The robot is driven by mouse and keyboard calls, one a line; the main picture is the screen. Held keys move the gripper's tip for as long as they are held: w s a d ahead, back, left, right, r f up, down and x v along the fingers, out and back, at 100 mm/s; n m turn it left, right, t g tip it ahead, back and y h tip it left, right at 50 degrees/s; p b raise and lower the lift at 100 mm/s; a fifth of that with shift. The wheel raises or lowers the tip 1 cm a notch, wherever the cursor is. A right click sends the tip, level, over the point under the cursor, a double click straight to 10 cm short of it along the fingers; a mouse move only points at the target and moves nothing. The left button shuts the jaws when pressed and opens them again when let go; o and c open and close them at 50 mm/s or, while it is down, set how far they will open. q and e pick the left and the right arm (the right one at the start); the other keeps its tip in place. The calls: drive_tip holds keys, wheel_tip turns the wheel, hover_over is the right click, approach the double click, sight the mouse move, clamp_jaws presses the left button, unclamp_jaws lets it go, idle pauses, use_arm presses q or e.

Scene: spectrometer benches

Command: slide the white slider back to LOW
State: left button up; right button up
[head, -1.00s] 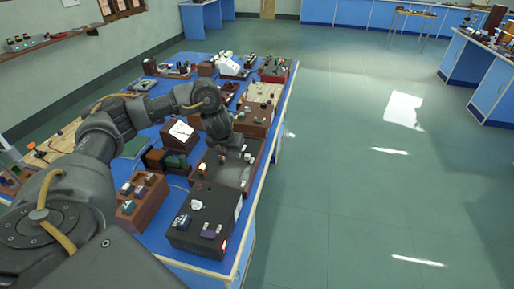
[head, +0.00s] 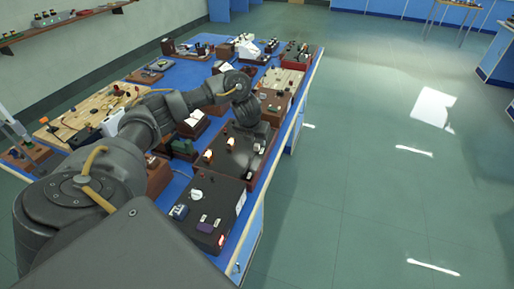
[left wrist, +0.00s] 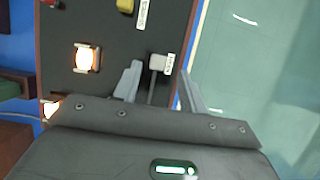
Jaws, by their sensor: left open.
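The white slider (left wrist: 157,62) shows in the left wrist view as a small pale grey-white knob on a thin dark slot in a dark panel (left wrist: 115,25). A white label (left wrist: 169,64) sits beside it; its text is too small to read. My left gripper (left wrist: 160,70) is open, with one finger on each side of the knob and gaps visible; I cannot tell whether either finger touches it. In the head view the dark panel (head: 228,160) lies under my left gripper, whose wrist hides part of it. My right gripper is not in view.
A lit lamp (left wrist: 86,57) and a yellow knob (left wrist: 125,5) are on the same panel. In the head view a black box (head: 208,205) with a white knob and a red light stands nearer. Other instruments crowd the blue bench; open floor (head: 370,190) lies to the right.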

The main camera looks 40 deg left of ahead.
sight(257, 145)
use_arm(q)
drive_tip(key=shift+b+x, duration=0.3)
drive_tip(key=shift+x, duration=0.7)
drive_tip(key=shift+p+x, duration=0.3)
drive_tip(key=shift+x, duration=0.6)
drive_tip(key=shift+s+a, duration=0.1)
drive_tip(key=shift+c, duration=0.3)
clamp_jaws()
